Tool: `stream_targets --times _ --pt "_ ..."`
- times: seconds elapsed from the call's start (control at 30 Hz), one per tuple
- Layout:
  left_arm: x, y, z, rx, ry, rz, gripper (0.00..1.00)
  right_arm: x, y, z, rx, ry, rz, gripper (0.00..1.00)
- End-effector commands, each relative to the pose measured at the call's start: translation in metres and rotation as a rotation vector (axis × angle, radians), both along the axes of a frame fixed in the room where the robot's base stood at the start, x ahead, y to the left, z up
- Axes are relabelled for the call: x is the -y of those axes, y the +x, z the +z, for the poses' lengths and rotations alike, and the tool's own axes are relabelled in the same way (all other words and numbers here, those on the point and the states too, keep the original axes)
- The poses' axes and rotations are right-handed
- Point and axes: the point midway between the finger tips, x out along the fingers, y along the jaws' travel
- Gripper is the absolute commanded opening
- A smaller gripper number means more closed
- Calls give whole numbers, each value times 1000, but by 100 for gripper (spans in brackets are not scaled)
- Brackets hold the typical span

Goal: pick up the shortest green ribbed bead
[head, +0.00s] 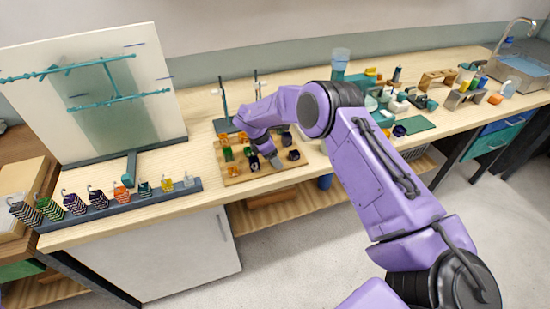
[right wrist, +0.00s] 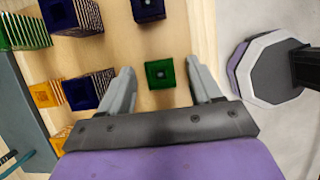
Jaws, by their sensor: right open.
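A small green bead (right wrist: 160,73) with a square top and a dark central hole stands between the fingers of my right gripper (right wrist: 160,66) in the right wrist view. The fingers are open, one on each side, with a gap to the bead. I look at its top, so its ribs and height are hard to judge. A longer green ribbed bead (right wrist: 22,30) shows at the upper left. In the head view my right gripper (head: 272,156) reaches down over the wooden board (head: 237,178); a green bead (head: 228,154) shows at the board's left. My left gripper is out of view.
Dark blue beads (right wrist: 150,8) and orange beads (right wrist: 45,95) stand near the gripper in the right wrist view. A rack of hooked ribbed weights (head: 120,201) lies at the front left. A whiteboard stand (head: 160,120) is behind it. Glassware and blocks occupy the bench's right.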

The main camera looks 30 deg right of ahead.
Motion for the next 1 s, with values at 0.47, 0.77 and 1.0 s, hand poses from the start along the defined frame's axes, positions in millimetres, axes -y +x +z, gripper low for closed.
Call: stream_targets --times 0.47,0.77,1.0 --pt "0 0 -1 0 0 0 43 0 0 0 0 0 1 4" --pt "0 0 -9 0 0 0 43 0 1 19 3 1 0 4" --pt "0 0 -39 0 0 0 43 -20 -36 74 6 2 3 4"
